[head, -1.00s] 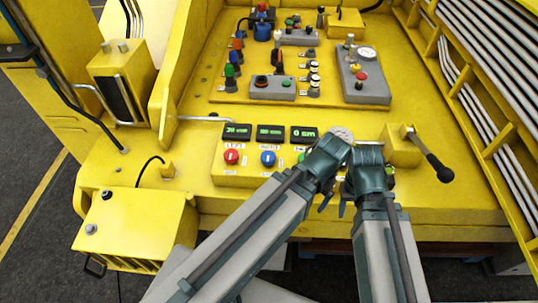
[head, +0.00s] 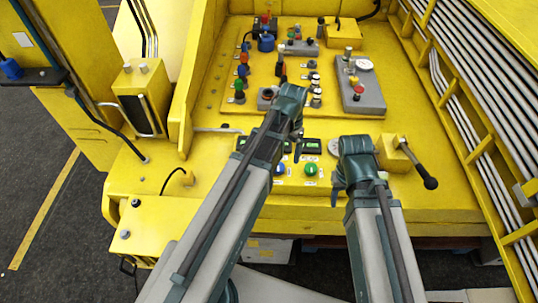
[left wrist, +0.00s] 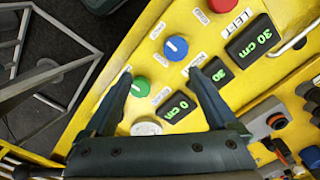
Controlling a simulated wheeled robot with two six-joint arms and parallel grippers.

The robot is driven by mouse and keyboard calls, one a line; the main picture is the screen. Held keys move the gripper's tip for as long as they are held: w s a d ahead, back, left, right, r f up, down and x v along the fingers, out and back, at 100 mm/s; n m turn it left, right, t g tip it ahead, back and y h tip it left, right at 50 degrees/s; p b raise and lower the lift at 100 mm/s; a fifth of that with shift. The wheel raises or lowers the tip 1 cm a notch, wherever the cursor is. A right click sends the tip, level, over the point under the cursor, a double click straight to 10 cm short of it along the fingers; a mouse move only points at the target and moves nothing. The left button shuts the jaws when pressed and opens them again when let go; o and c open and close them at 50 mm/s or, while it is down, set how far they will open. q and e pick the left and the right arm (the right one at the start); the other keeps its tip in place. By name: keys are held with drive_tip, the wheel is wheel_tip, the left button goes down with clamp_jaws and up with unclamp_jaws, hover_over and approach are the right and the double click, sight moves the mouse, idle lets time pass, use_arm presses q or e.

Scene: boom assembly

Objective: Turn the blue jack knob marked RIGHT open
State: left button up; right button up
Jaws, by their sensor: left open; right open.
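The blue knob (head: 279,169) sits on the yellow front panel, between the red knob (left wrist: 195,17) and the green knob (head: 310,170). In the left wrist view the blue knob (left wrist: 176,47) has a white pointer line and lies just beyond my fingertips, untouched. My left gripper (left wrist: 160,72) is open and empty, with the green knob (left wrist: 140,87) showing between its fingers. In the head view my left arm hides the red knob, and my left gripper (head: 297,140) is above the displays. My right gripper (head: 340,182) is open, right of the green knob.
Green-digit displays (left wrist: 254,36) sit beside the knobs; one reads 30 cm, another 0 cm (left wrist: 178,107). A black-handled lever (head: 430,183) stands right of my right gripper. A pipe rack (head: 480,120) runs along the right.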

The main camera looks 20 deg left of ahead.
sight(278, 168)
use_arm(q)
drive_tip(key=w+a+r+p, duration=0.1)
drive_tip(key=a+r, duration=0.1)
drive_tip(key=a, duration=0.1)
wheel_tip(278, 168, down, 14)
drive_tip(key=b, duration=1.4)
drive_tip(key=shift+w+r, duration=0.1)
drive_tip(key=shift+r, duration=0.1)
use_arm(e)
wheel_tip(278, 168, down, 12)
drive_tip(key=shift+s+a+r, duration=0.2)
drive_tip(key=shift+s+a, duration=0.05)
drive_tip(key=shift+a, duration=0.15)
use_arm(q)
drive_tip(key=shift+c, duration=0.3)
drive_tip(key=c, duration=1.3)
